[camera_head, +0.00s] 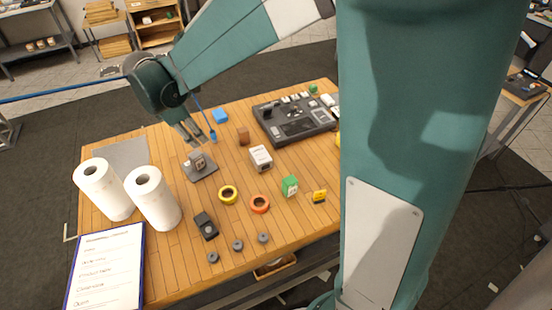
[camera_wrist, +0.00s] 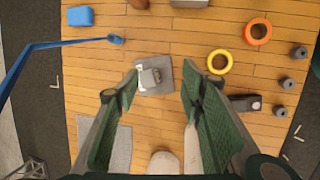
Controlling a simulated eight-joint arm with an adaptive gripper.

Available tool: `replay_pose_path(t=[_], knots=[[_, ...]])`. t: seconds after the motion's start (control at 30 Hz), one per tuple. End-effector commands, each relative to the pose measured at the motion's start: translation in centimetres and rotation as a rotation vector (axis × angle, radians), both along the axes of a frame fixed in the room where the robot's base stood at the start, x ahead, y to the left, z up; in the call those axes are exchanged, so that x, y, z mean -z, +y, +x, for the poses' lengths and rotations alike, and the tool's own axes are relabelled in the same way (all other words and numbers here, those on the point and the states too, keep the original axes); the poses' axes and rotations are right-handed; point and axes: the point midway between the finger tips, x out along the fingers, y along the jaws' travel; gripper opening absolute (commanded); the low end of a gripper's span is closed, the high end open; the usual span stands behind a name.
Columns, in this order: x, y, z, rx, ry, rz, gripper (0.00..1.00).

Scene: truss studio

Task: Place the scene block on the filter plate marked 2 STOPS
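The scene block (camera_head: 197,160) is a small grey block with a dark marking on its side. It sits on a flat dark grey square plate (camera_head: 207,176), which looks like the filter plate; its marking is too small to read. The wrist view also shows the block (camera_wrist: 151,76) on the plate (camera_wrist: 165,67). My gripper (camera_head: 192,141) is above them. In the wrist view my gripper (camera_wrist: 162,78) is open and empty, its fingers spread wide to either side of the block. No contact with the block shows.
A white-and-grey box (camera_head: 260,158), a yellow ring (camera_head: 219,195) and a black device (camera_head: 206,226) lie nearby. Two white rolls (camera_head: 152,197) stand at left. A blue rod (camera_wrist: 60,45) passes left of the plate. A control console (camera_head: 293,123) sits at the back.

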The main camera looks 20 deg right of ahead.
Motion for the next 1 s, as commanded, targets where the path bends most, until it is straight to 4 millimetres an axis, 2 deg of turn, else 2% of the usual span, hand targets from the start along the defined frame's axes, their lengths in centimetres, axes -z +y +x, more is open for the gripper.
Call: replay_pose_path(t=[0.2, 0.5, 1.0], knots=[[-2.5, -2.8, -2.7, 0.14, -0.065, 0.074, 0.39], [-5.3, -6.0, -6.6, 0.336, -0.152, 0.181, 0.39], [-8.2, -10.5, -13.5, 0.668, -0.285, 0.369, 0.39]])
